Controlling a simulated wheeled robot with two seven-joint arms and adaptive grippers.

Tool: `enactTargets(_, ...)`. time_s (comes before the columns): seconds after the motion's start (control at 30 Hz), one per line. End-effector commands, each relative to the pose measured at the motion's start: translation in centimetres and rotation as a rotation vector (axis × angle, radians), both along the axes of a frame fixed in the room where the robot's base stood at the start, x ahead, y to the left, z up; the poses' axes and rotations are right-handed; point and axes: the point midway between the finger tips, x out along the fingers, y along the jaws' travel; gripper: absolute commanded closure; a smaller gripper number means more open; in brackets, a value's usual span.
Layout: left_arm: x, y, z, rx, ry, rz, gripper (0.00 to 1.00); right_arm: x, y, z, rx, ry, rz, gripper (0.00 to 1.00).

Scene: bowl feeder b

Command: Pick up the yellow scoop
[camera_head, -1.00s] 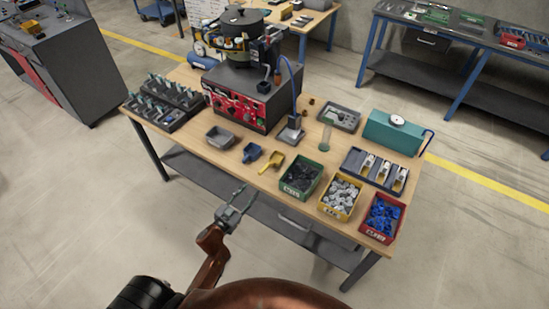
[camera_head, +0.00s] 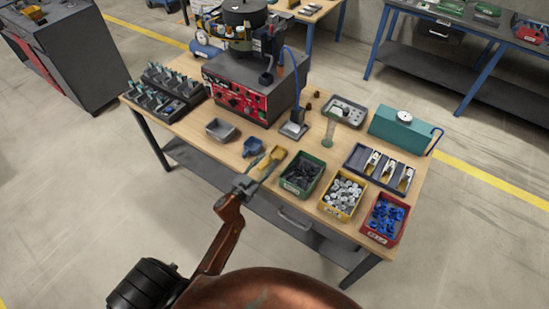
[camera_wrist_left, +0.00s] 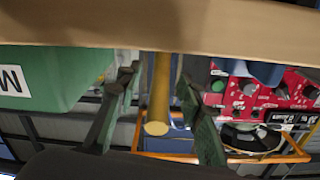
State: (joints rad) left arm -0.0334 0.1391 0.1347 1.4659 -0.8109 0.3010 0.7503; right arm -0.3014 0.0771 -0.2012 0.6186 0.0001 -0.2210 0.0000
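The yellow scoop (camera_head: 278,155) lies near the front edge of the table, between the blue scoop and the green bin. In the left wrist view its yellow handle (camera_wrist_left: 158,95) points toward the camera, between my two fingers. My left gripper (camera_head: 260,169) is at the handle end of the scoop. In the left wrist view the left gripper (camera_wrist_left: 156,80) is open, with one finger on each side of the handle and visible gaps. The scoop's bowl is mostly hidden in the wrist view. My right gripper is in neither view.
A green bin (camera_head: 312,165) of dark parts stands close right of the scoop; it shows in the wrist view (camera_wrist_left: 50,75). A blue scoop (camera_head: 253,147) and grey tray (camera_head: 221,130) lie left. The wooden table edge (camera_wrist_left: 160,22) runs close to the fingers.

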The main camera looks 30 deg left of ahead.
Motion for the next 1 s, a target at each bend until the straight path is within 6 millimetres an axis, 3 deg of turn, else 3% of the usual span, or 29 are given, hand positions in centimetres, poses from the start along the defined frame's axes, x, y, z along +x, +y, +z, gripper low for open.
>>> enactTargets(0.23,0.29,-0.08,0.00,0.000,0.000,-0.002,0.65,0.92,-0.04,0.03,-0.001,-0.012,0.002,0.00)
enactTargets(0.73,0.27,-0.06,-0.01,0.000,0.001,-0.002,1.00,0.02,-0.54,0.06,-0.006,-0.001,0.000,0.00)
enactTargets(1.0,0.26,-0.06,-0.02,0.000,0.001,-0.002,1.00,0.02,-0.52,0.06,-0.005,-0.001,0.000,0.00)
